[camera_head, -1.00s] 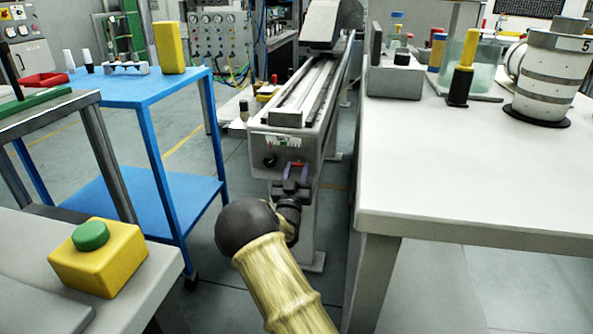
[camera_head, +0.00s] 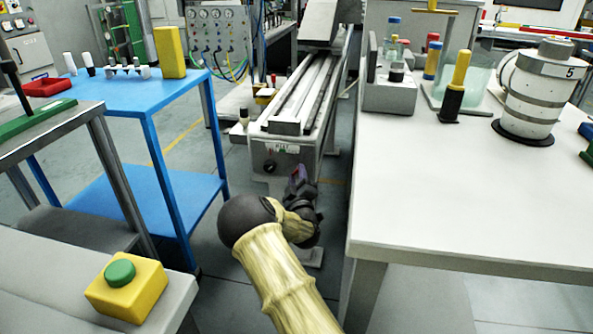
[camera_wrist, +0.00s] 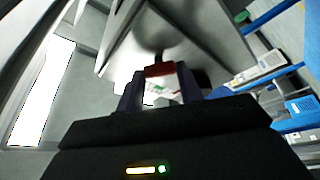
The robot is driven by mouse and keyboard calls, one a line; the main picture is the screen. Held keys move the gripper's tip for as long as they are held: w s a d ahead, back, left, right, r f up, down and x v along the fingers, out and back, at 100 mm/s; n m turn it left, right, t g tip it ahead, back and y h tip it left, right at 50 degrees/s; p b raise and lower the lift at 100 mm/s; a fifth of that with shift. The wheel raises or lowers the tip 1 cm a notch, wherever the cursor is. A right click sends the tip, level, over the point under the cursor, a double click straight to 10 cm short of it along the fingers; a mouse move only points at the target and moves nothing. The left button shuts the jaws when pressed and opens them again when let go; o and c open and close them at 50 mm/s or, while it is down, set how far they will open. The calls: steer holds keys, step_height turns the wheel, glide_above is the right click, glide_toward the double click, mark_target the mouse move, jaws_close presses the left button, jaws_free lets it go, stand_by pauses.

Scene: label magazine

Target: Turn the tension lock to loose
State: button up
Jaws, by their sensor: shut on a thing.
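The label magazine (camera_head: 285,127) is a long grey channel on a stand, with its front end facing me. A white and green scale (camera_head: 282,148) and a dark knob (camera_head: 269,167) are on its front face. My gripper (camera_head: 298,176), with purple fingers, is at the right part of that face. In the wrist view, the fingers (camera_wrist: 160,86) are shut on a red handle (camera_wrist: 159,70), which I take to be the tension lock. The gripper hides most of it in the head view, and its pointing direction on the scale cannot be read.
A white table (camera_head: 450,215) with jars and a white canister (camera_head: 541,95) stands close on the right. A blue cart (camera_head: 140,95) stands on the left. A yellow box with a green button (camera_head: 126,287) is at the lower left. Floor is free between the cart and the magazine.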

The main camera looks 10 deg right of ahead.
steer(key=n+p, duration=0.1)
steer(key=n, duration=0.1)
steer(key=n+g+y+p, duration=0.1)
steer(key=n+p, duration=0.1)
steer(key=shift+r+n, duration=0.2)
steer(key=shift+n, duration=0.1)
steer(key=shift+f+n+g+p, duration=0.1)
steer(key=shift+n+g+p, duration=0.4)
steer(key=shift+n+p, duration=0.25)
steer(key=o, duration=1)
steer(key=shift+s, duration=0.1)
steer(key=s+p, duration=0.1)
steer(key=s, duration=0.4)
steer(key=s+p, duration=0.1)
steer(key=s, duration=0.5)
steer(key=s+f, duration=0.1)
steer(key=s, duration=0.5)
steer(key=shift+s+p, duration=0.15)
steer(key=shift+p, duration=0.25)
steer(key=shift+r, duration=0.1)
